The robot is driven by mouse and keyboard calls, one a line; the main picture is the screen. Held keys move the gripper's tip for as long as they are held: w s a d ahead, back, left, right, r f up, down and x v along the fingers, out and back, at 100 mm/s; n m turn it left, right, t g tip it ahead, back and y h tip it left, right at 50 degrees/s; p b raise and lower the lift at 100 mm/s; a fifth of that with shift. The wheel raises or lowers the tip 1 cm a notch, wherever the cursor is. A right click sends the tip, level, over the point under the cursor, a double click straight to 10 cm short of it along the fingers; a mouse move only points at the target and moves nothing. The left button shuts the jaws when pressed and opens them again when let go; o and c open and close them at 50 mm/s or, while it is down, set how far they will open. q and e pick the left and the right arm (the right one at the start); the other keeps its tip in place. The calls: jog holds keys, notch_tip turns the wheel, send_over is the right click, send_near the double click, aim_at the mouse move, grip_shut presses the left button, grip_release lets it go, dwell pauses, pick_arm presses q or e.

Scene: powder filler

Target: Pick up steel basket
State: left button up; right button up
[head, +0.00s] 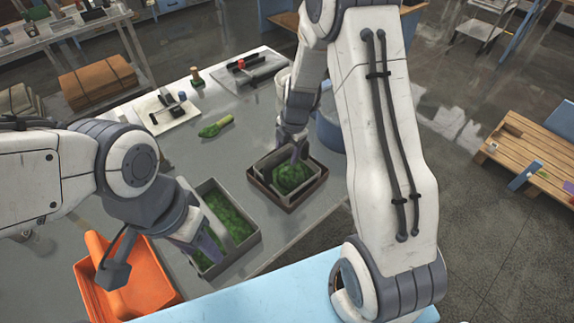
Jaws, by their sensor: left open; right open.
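A grey, steel-looking rectangular basket (250,246) with green contents stands on the grey table, left of centre. A second, smaller grey basket (318,184), also with green contents, sits inside a brown tray (290,205). I cannot tell which one is the steel basket. My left gripper (163,258) is open, with one finger over the left side of the larger basket and the other over the orange bin. My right gripper (296,152) is open at the far side of the smaller basket. Its fingertips are partly hidden, and I cannot tell if they touch the rim.
An orange bin (150,280) stands at the front left. A green-handled tool (216,127), a white board (168,112) and a dark tray (255,72) lie farther back. A blue round container (331,132) is partly behind my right arm. A wooden pallet (530,155) is at the right.

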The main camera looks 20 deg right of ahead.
jog(key=shift+w+f, duration=0.15)
jog(key=shift+f, duration=0.5)
grip_shut()
jog(key=shift+w+r, duration=0.1)
jog(key=shift+r, duration=0.05)
dwell(0.8)
